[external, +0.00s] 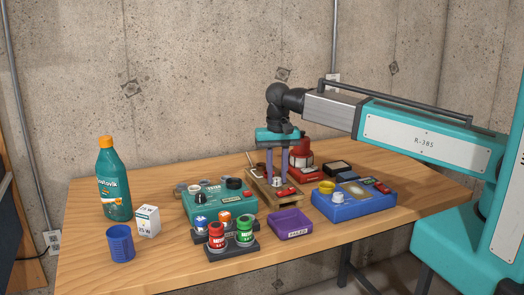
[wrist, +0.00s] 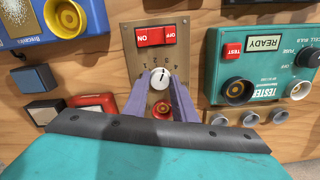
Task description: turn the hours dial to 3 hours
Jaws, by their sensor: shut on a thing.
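The hours dial (wrist: 160,78) is a small white knob on a tan upright-edged panel (wrist: 133,55), with the numerals 1 to 4 in an arc around it. Its dark mark points roughly up in the wrist view, near the 2 and 3; the exact setting is too small to tell. My gripper (wrist: 161,82) has its purple fingers on either side of the dial, shut on it. In the external view my gripper (external: 277,180) points straight down over the panel, and its fingers partly hide the dial.
A red ON/OFF switch (wrist: 155,35) and a red round button (wrist: 162,109) share the panel. A teal tester (external: 215,205) stands to its left, a blue box (external: 350,205) to its right, and a purple tray (external: 290,222) in front. A red device (external: 302,155) stands close behind.

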